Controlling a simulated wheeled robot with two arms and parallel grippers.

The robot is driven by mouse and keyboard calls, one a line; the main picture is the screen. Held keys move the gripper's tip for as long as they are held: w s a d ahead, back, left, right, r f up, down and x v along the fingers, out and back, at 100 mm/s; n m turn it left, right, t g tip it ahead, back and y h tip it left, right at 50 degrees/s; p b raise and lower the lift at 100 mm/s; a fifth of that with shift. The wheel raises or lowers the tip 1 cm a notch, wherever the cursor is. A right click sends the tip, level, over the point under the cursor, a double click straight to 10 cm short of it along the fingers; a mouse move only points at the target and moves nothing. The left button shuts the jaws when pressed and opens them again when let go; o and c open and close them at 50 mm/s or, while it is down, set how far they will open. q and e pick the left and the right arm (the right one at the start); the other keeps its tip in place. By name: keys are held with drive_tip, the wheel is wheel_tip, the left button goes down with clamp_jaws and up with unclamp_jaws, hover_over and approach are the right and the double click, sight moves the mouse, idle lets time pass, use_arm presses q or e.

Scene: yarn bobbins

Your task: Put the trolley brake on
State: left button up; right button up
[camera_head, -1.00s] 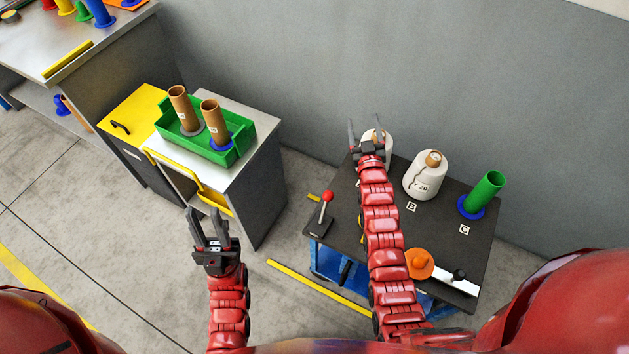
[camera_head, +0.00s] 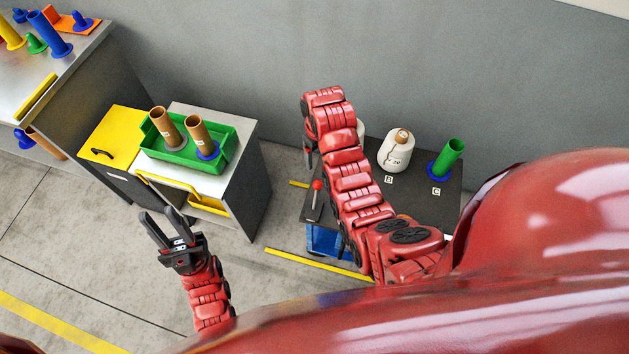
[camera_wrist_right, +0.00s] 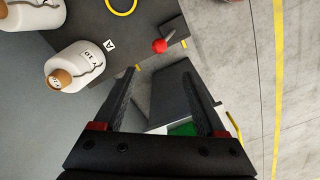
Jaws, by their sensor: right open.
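The trolley (camera_head: 425,205) has a dark top and a blue frame. The lever with a red ball knob (camera_head: 317,185) stands at the top's left edge; in the right wrist view the knob (camera_wrist_right: 159,46) shows just beyond the fingertips. My right gripper (camera_head: 309,155) points down above and behind the lever, apart from it. In the right wrist view this gripper (camera_wrist_right: 158,68) is open with nothing between its fingers. My left gripper (camera_head: 158,216) is open and empty over the floor, left of the trolley.
A white yarn cone (camera_head: 396,152) and a green tube (camera_head: 451,157) on a blue base stand on the trolley. My right arm partly hides another cone. A grey cabinet (camera_head: 245,190) with a green tray (camera_head: 222,160) holding two brown tubes stands left.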

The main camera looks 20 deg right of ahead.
wheel_tip(320, 180, down, 9)
drive_tip(key=b, duration=0.7)
drive_tip(key=shift+r+b, duration=0.15)
drive_tip(key=shift+b, duration=0.2)
wheel_tip(320, 180, down, 6)
drive_tip(key=shift+p, duration=0.6)
drive_tip(key=shift+w+f, duration=0.1)
drive_tip(key=shift+f, duration=0.85)
clamp_jaws()
